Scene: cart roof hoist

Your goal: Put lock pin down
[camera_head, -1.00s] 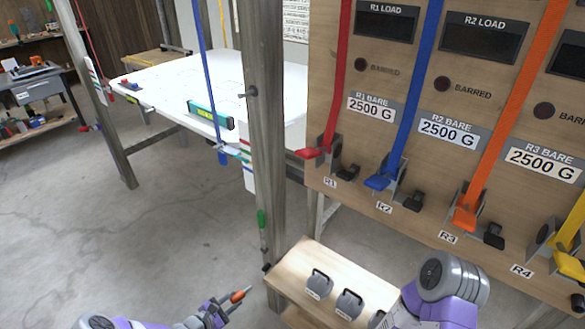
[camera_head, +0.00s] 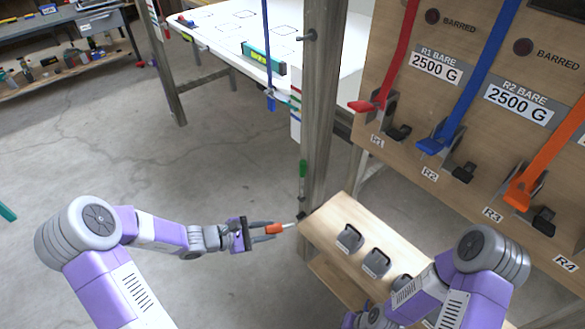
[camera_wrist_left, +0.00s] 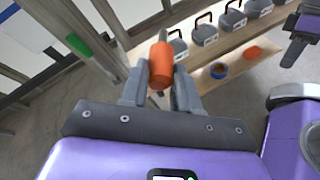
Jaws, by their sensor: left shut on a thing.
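The lock pin (camera_head: 273,229) has an orange grip and a thin pale metal tip. My left gripper (camera_head: 264,231) is shut on the orange grip, beside the left end of the wooden bench. In the left wrist view the lock pin (camera_wrist_left: 161,65) stands between the fingers of my left gripper (camera_wrist_left: 160,88), its tip pointing away. It is held in the air, and I cannot tell whether its tip touches the bench or post. My right gripper (camera_wrist_left: 295,48) shows at the upper right of the left wrist view; its jaws are unclear.
The bench (camera_head: 325,221) carries several grey weights (camera_head: 349,238) with handles. A wooden post (camera_head: 318,120) with a green-handled item (camera_head: 303,170) stands behind its left end. Floor left of the bench is clear.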

